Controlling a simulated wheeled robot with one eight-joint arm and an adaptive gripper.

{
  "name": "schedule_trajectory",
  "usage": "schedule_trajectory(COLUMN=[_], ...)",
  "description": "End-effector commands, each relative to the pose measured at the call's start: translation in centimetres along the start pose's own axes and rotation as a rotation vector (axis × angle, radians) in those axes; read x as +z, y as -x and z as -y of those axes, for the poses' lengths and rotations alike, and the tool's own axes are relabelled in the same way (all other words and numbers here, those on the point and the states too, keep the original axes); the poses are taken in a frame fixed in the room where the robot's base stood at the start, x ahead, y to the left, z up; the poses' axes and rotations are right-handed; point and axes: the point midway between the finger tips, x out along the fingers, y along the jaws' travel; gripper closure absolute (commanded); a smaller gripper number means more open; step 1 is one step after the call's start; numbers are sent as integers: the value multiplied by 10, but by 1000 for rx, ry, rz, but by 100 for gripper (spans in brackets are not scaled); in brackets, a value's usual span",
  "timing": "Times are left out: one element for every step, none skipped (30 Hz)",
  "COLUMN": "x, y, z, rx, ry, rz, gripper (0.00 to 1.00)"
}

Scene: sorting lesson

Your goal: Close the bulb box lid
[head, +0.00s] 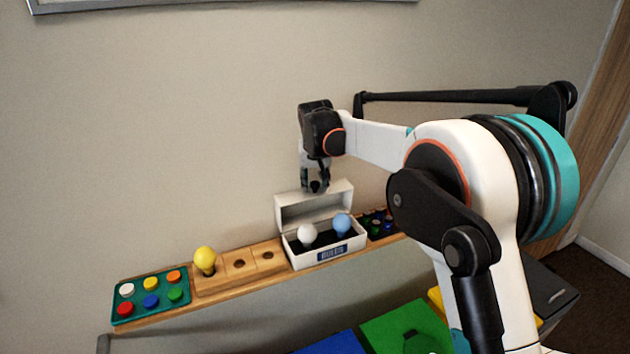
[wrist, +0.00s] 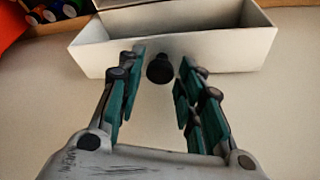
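The bulb box (head: 318,256) is a white box with a dark label on its front, standing on the wooden shelf. Its lid (head: 313,207) is open and stands up at the back. A white bulb (head: 307,234) and a blue bulb (head: 341,224) sit inside. My gripper (head: 316,187) is above the lid's top edge, pointing down; contact cannot be told. In the wrist view my gripper (wrist: 158,90) has its fingers apart, with a white panel of the box or lid (wrist: 180,52) beyond them. A small black round part (wrist: 160,68) shows between the fingers; what it is is unclear.
The shelf (head: 210,287) also holds a yellow bulb (head: 205,258) in a wooden holder (head: 238,275) and a green tray of coloured buttons (head: 137,306). Dark small coloured items (head: 376,224) stand right of the box. The wall (head: 180,130) is close behind.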

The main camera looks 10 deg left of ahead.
Motion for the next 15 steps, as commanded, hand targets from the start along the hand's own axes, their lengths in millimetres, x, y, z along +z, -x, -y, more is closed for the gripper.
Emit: schedule_trajectory(x=[0,0,0,0,0,0,0,0,0,1,1,2,3,4,6], y=[0,0,0,0,0,0,0,0,0,0,0,0,1,1,1], z=[0,0,0,0,0,0,0,0,0,0,0,-1,-1,-2,-2], rx=[0,0,0,0,0,0,0,0,-1,-2,-3,-4,-6,-8,-12], ry=[0,0,0,0,0,0,0,0,0,0,-1,-2,-2,-3,-5], rz=[0,0,0,0,0,0,0,-1,-2,-4,-7,-11,-16,-21,-32], gripper=[86,92,100,100,100,100,100,100,100,100,100,100,100,100,100])
